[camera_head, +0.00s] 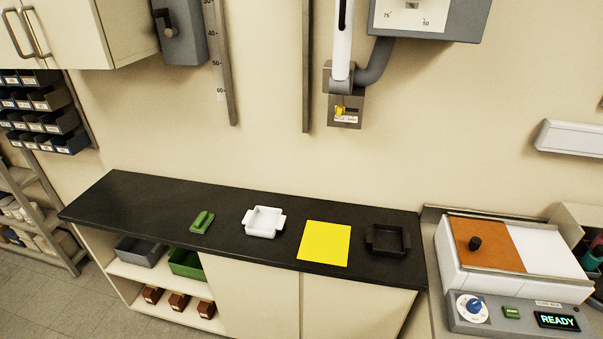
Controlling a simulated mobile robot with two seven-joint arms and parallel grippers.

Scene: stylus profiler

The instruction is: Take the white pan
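The white pan (264,222) sits upright on the black countertop (140,205), near its middle. It is a small, shallow square tray with a tab handle on its left and right sides, and it looks empty. Neither of my grippers shows in the head view, and nothing touches the pan.
A green block (202,222) lies left of the pan. A flat yellow square (324,243) lies to its right, then a black pan (387,240). A machine (520,258) with an orange-and-white top stands at the right, its display reading READY. Wall equipment (343,95) hangs above the counter.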

